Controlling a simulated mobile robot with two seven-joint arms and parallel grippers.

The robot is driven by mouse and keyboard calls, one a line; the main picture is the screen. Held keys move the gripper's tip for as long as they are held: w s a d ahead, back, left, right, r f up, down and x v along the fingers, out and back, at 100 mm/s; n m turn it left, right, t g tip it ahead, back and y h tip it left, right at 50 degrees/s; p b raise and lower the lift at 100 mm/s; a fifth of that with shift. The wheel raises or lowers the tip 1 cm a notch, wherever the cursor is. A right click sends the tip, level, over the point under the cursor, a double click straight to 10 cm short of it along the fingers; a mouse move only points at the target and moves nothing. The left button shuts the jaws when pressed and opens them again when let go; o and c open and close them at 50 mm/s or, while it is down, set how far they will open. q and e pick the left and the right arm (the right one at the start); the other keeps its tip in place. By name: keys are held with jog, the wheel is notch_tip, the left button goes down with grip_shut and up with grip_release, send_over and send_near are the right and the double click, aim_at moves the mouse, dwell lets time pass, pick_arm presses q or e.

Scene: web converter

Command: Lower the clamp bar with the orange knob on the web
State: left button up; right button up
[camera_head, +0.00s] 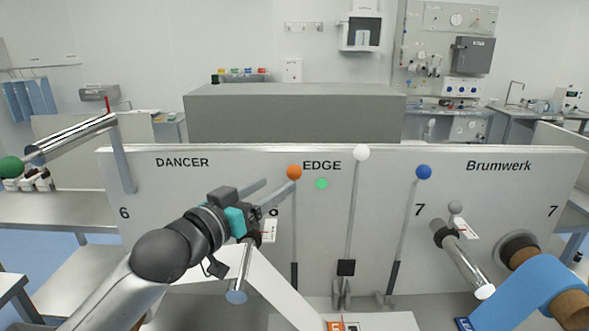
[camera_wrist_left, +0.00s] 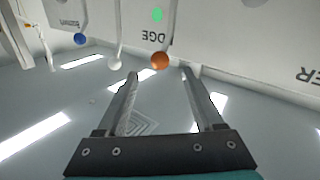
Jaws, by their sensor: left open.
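The orange knob (camera_head: 294,172) tops a thin upright lever in front of the white panel (camera_head: 400,238), left of the word EDGE. The lever's dark lower part (camera_head: 294,275) stands beside the white web (camera_head: 275,285), which slopes down to the right. My left gripper (camera_head: 281,182) is open and empty, its fingers pointing toward the knob. In the left wrist view the orange knob (camera_wrist_left: 160,60) shows centred between the fingertips and slightly beyond them. I cannot tell whether a finger touches it. My right gripper is not in view.
A white-knob lever (camera_head: 361,153) and a blue-knob lever (camera_head: 423,172) stand to the right. A roller (camera_head: 237,296) is below my left gripper. Space above the panel is free.

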aim_at(290, 176)
pick_arm(q)
jog(key=p+x, duration=0.1)
jog(key=x, duration=0.7)
jog(key=shift+d, duration=0.1)
grip_shut()
dwell(0.5)
dwell(0.9)
